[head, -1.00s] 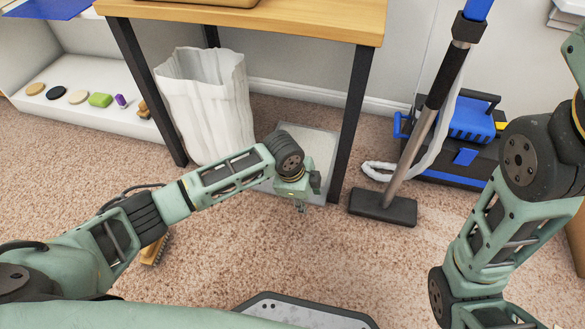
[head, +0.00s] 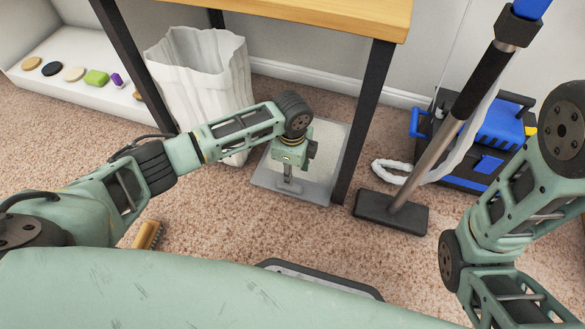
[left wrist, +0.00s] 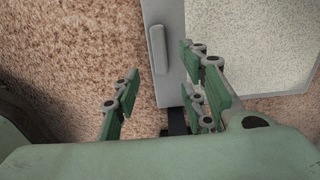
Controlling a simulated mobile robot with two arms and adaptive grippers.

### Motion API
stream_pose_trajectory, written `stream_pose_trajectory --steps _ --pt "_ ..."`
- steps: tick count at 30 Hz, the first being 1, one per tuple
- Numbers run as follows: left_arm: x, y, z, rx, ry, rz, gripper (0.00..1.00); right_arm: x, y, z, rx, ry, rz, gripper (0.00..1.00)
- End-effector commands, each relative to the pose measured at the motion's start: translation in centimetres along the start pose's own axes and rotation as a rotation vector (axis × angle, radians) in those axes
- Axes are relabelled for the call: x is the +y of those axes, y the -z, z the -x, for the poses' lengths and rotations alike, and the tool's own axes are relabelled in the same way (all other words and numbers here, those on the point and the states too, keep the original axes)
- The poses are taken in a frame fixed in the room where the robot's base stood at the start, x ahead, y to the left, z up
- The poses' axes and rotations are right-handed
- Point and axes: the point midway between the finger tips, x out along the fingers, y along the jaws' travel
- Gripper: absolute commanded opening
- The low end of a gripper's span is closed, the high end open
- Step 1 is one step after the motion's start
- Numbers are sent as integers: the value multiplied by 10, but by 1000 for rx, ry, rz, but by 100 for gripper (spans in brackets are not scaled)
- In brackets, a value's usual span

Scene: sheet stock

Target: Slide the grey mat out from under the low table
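The grey mat (head: 332,150) lies on the carpet under the low table (head: 310,14), which has a wooden top and dark legs. The mat has a pale speckled middle and a plain grey front border. In the left wrist view the mat (left wrist: 262,45) shows at the upper right, with a raised grey bar (left wrist: 158,48) on its border. My left gripper (head: 288,184) is over the front border, pointing down. In the left wrist view its fingers (left wrist: 161,97) are apart and empty, with the bar just ahead of the gap. My right gripper is out of view.
A white bin (head: 200,82) stands left of the mat under the table. A floor tool with a flat dark head (head: 390,212) stands right of the table leg (head: 366,120). A brush (head: 148,235) lies on the open carpet in front.

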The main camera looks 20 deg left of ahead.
Motion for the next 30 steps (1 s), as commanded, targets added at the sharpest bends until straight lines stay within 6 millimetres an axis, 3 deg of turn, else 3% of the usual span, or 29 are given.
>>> stream_pose_trajectory --steps 15,26,30 --pt "0 0 -70 -1 0 -1 39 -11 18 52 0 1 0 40" --pt "0 0 -73 0 1 -1 39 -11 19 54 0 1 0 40" --pt "0 0 -73 0 1 -1 29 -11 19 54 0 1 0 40"
